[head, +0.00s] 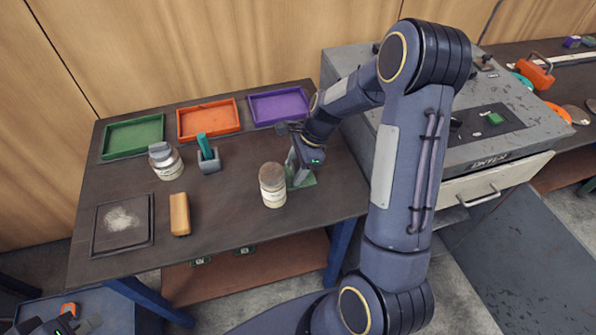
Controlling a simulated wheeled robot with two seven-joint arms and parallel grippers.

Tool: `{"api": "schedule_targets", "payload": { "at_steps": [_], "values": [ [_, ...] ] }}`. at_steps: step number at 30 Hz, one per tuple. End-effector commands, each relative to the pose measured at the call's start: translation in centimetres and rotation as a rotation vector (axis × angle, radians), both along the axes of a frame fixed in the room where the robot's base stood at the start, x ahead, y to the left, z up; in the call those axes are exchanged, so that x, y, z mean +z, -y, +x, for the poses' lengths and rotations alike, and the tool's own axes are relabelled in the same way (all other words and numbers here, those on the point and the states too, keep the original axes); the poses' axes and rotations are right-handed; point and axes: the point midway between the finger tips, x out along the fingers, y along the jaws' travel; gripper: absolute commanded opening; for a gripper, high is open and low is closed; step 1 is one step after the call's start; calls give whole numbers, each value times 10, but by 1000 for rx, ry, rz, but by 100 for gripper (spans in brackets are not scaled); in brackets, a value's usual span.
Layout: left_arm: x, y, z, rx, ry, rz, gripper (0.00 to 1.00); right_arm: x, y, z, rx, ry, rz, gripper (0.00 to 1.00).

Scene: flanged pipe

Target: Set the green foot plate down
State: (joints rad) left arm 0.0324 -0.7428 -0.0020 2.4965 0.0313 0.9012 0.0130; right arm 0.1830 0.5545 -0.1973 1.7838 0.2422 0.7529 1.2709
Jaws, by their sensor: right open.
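The green foot plate (308,181) lies on the dark table (235,225), just behind and to the right of a jar with a brown lid (272,187). My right gripper (297,176) is low over the plate, pointing down, with its fingers open. The fingers cover part of the plate, and I cannot tell whether they touch it. My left gripper (78,328) is at the bottom left corner, away from the plate. It is partly cut off and its jaws are unclear.
Green (133,137), orange (208,119) and purple (279,106) trays line the table's back. A second jar (166,161), a teal-handled tool (207,153), a tan block (180,214) and a dark square tray (123,223) stand left. A grey machine (450,110) stands right.

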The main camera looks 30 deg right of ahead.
Motion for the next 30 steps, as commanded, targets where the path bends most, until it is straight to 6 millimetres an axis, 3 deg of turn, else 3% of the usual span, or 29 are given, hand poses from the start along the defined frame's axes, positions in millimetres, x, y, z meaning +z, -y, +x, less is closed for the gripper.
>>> {"api": "schedule_targets", "payload": {
  "at_steps": [4,17,30],
  "values": [
    [0,0,0,0,0,0,0,0,0,0,0,0,0,55],
    [0,0,0,0,0,0,0,1,0,0,1,0,0,0],
    [0,0,0,0,0,0,0,5,0,1,1,3,0,0]
  ]
}}
